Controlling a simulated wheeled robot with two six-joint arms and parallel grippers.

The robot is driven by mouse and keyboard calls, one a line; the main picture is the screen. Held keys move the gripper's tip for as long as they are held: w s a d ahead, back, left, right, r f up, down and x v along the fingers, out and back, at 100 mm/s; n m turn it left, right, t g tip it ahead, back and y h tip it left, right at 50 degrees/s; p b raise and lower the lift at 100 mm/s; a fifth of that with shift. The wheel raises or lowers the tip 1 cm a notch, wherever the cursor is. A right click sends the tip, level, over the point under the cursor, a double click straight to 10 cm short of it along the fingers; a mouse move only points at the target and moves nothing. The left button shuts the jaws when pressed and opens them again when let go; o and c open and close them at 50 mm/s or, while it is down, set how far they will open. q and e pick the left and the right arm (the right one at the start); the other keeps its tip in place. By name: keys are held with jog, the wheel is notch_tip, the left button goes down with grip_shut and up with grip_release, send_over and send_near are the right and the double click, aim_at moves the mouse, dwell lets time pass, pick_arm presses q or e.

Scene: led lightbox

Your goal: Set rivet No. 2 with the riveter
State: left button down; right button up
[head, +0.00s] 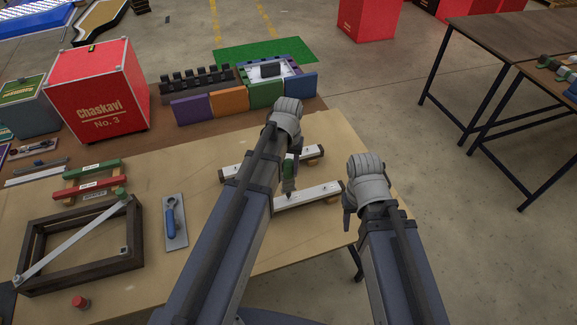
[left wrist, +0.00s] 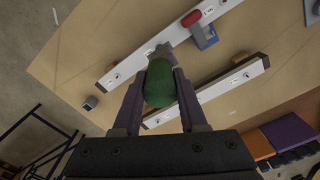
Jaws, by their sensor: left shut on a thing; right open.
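My left gripper (head: 288,172) is shut on the green riveter (head: 289,178), which also shows between the fingers in the left wrist view (left wrist: 160,84). The riveter points down at the near white bar (head: 305,195); its grey nose (left wrist: 165,50) overlaps that bar (left wrist: 130,68) in the left wrist view. I cannot tell whether it touches. Small round spots show along the bar, but I cannot read which is rivet No. 2. My right gripper (head: 350,206) is open and empty, right of the bar's end.
A second white bar (head: 237,166) lies behind, partly hidden by my left arm. A blue tool with a red end (left wrist: 204,36) is beside the near bar. A dark wooden frame (head: 38,232), a blue-handled tool (head: 171,214) and a red cap (head: 81,302) are at left.

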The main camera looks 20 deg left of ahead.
pick_arm(q)
jog(key=shift+f+b, duration=0.5)
jog(key=shift+f, duration=0.15)
jog(key=shift+f+b, duration=0.85)
jog(key=shift+b, duration=0.1)
notch_tip(320, 180, up, 10)
jog(key=p, duration=1)
jog(key=shift+r, duration=0.1)
jog(key=shift+r+p, duration=1.15)
jog(key=shift+p, duration=0.15)
jog(key=shift+f, duration=0.15)
